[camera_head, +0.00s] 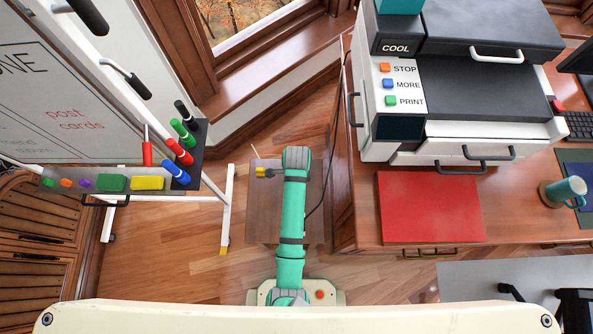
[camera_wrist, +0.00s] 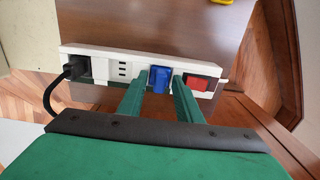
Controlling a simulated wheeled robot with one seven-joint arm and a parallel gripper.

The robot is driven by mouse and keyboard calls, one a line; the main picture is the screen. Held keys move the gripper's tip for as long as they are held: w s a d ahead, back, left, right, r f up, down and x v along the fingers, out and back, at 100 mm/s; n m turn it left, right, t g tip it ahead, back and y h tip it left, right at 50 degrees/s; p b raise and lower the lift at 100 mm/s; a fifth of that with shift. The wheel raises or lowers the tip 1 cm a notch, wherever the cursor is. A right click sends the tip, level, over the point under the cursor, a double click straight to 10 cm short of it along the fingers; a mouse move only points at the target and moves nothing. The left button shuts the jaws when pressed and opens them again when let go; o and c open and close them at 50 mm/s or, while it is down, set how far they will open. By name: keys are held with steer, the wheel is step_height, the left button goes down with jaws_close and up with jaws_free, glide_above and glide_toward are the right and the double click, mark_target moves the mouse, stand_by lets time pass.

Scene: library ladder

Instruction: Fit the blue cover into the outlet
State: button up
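In the wrist view, a white power strip (camera_wrist: 215,84) lies along the brown wooden surface. The blue cover (camera_wrist: 159,77) sits at the strip, right of a bare outlet with dark slots (camera_wrist: 122,69). My gripper (camera_wrist: 160,88) is open, with its two green fingers apart on either side of the blue cover. There are gaps between the fingers and the cover. Whether the cover is fully seated I cannot tell. In the head view my arm hides the gripper, the strip and the cover.
A black plug with its cord (camera_wrist: 74,68) fills the strip's left end; a red switch (camera_wrist: 200,82) is on its right. In the head view, a small wooden cabinet (camera_head: 262,215) stands under my arm, between the whiteboard stand (camera_head: 228,210) and the desk (camera_head: 360,200) with a printer (camera_head: 470,100).

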step_height(320, 180, up, 7)
steer(key=shift+a+r, duration=0.1)
steer(key=shift+r, duration=0.1)
steer(key=s+a+n+t+y, duration=0.1)
steer(key=s+a+n+t, duration=0.6)
steer(key=s+a, duration=0.15)
steer(key=s+d+r+n+t, duration=0.2)
steer(key=s+d+r+n, duration=0.1)
steer(key=r, duration=0.4)
steer(key=s+d+r+n+t, duration=0.2)
steer(key=s+r+n+t, duration=0.1)
steer(key=s+r, duration=0.3)
steer(key=s+d+r+n+t+h, duration=0.1)
steer(key=s+d+r+n+t, duration=0.2)
steer(key=s+r+n, duration=0.2)
step_height(320, 180, up, 4)
steer(key=shift+d+f, duration=0.2)
steer(key=shift+d, duration=0.15)
